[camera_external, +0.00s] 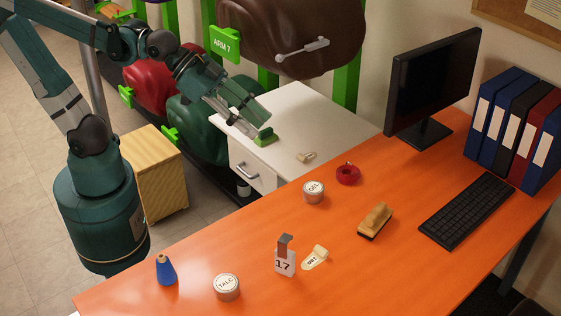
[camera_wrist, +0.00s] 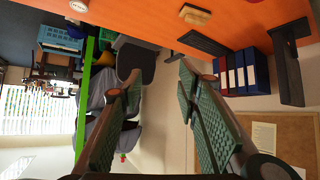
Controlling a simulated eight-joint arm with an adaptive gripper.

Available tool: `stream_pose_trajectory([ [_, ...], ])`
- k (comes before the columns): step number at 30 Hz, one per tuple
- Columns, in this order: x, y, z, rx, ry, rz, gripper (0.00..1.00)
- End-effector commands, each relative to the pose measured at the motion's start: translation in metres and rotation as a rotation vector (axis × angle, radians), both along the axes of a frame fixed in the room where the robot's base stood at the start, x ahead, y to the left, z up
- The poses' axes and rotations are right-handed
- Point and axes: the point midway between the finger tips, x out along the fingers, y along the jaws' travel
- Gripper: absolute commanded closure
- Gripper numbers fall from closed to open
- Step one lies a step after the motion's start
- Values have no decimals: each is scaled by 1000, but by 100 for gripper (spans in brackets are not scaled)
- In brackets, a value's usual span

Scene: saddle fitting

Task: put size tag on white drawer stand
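The white drawer stand (camera_external: 325,124) is beyond the desk, with a silver-handled drawer in front. My gripper (camera_external: 262,122) is above the stand's left part, far from the tag. In the wrist view, my gripper's fingers (camera_wrist: 158,72) are spread with nothing between them. A small green piece (camera_external: 265,137) shows by the fingertips; I cannot tell whether it rests on the stand. The tag is not visible in the wrist view.
A beige piece (camera_external: 305,157) lies on the stand. The stand's right top is bare.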

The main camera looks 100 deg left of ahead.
Motion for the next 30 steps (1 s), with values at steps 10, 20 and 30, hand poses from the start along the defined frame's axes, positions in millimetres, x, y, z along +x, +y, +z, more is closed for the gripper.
stream_pose_trajectory([
  [10,58,-85,-4,-44,-166,-117,67],
  [20,80,-127,-19,-71,-248,-167,67],
  [30,79,-126,-85,-71,-247,-166,67],
])
